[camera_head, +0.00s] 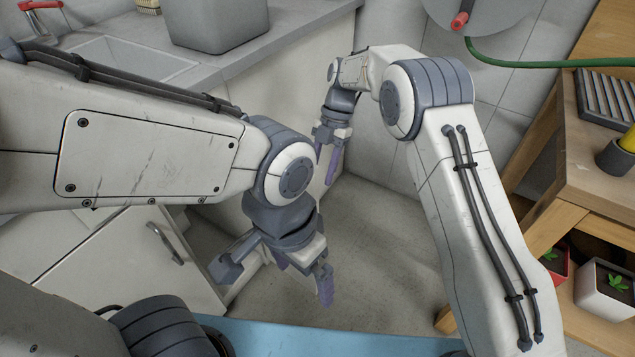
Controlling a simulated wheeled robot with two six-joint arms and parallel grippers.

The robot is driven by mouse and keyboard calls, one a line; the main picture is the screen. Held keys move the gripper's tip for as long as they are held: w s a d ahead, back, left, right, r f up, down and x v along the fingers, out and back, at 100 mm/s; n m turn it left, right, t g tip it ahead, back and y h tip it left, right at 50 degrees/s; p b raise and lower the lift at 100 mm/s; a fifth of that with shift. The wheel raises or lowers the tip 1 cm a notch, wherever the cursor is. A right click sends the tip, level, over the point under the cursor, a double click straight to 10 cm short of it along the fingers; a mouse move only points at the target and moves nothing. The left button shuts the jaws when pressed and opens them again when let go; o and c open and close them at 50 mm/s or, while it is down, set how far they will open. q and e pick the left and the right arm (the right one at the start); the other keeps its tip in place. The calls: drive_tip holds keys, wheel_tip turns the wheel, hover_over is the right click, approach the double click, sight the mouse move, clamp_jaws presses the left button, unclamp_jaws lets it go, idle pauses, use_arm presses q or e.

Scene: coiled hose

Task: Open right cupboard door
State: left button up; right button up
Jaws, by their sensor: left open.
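A white cupboard door (128,262) with a metal bar handle (165,243) shows at the lower left, below the counter. My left arm covers its upper part. My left gripper (304,276) is open and empty, pointing down. In the picture it is right of the handle and apart from it. My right gripper (327,158) hangs farther back near the corner, pointing down. It is small, and I cannot tell whether its fingers are apart. I see nothing in it.
The grey counter (285,38) with a sink (125,55) and a grey box (216,22) is at the upper left. A wooden bench (590,170) with plant pots (605,290) stands at the right. A green hose (530,64) hangs upper right. The floor (385,255) between is clear.

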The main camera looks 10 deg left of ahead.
drive_tip(key=v, duration=0.4)
drive_tip(key=shift+w+r+p, duration=0.1)
drive_tip(key=shift+r+p, duration=0.1)
drive_tip(key=shift+p, duration=0.2)
drive_tip(key=shift+d, duration=0.1)
